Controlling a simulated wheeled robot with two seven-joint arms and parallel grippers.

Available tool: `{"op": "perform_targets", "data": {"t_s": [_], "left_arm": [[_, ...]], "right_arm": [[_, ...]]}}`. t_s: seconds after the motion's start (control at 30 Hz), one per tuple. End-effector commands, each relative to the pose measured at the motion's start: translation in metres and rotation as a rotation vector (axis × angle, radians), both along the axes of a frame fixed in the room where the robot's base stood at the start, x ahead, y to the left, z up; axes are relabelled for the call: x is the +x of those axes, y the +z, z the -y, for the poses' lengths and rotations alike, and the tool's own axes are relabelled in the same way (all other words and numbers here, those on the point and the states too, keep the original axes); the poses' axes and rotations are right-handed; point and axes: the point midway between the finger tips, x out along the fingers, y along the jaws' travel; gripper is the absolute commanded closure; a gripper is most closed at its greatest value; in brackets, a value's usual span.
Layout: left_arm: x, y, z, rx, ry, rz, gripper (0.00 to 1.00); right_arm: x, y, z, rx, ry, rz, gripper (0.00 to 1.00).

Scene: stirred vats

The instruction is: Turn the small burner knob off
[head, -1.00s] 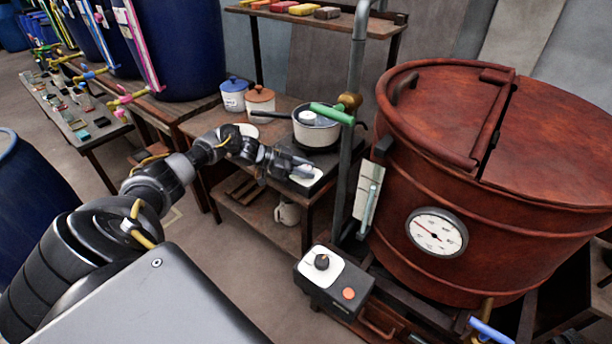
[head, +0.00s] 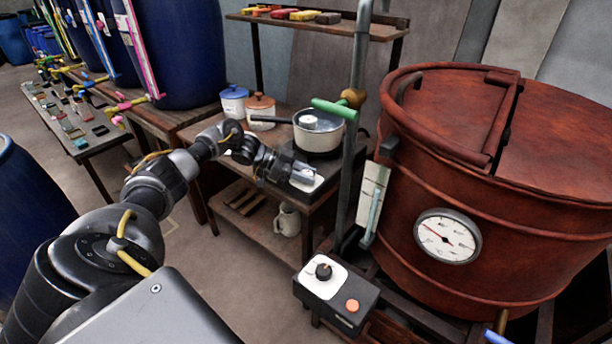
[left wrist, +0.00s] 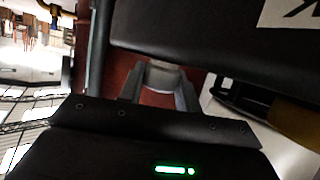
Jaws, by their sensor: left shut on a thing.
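The gripper reaches in from the left and covers the place of the small burner knob, so I cannot read how the knob is turned. In the left wrist view the fingers (left wrist: 160,90) are closed around a small pale piece between them, seemingly the knob. My right gripper is out of view.
A control box (head: 336,292) with its own dark knob and an orange button stands in front. The red-brown vat (head: 440,180) with a dial is at right. A green-handled pipe (head: 350,130) rises beside the pot. Two lidded jars (head: 260,112) stand behind my arm.

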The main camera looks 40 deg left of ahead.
Motion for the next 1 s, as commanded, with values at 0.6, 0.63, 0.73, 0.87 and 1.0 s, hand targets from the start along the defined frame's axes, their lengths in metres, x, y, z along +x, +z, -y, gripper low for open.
{"op": "perform_targets", "data": {"t_s": [0.6,0.63,0.73,0.87,1.0], "left_arm": [[0.0,0.0,0.001,-0.001,-0.001,0.0,0.45],[0.0,0.0,0.001,-0.001,-0.001,0.0,0.45],[-0.001,0.0,-0.001,-0.001,-0.001,0.0,0.45],[-0.006,0.004,-0.01,0.001,0.001,0.001,0.45],[-0.019,0.013,-0.031,0.002,0.003,0.0,0.45]], "right_arm": [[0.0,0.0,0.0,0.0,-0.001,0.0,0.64],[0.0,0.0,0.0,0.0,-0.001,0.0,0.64],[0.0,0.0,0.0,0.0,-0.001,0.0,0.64],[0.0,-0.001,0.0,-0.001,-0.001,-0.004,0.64],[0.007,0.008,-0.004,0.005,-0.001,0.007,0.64]]}}
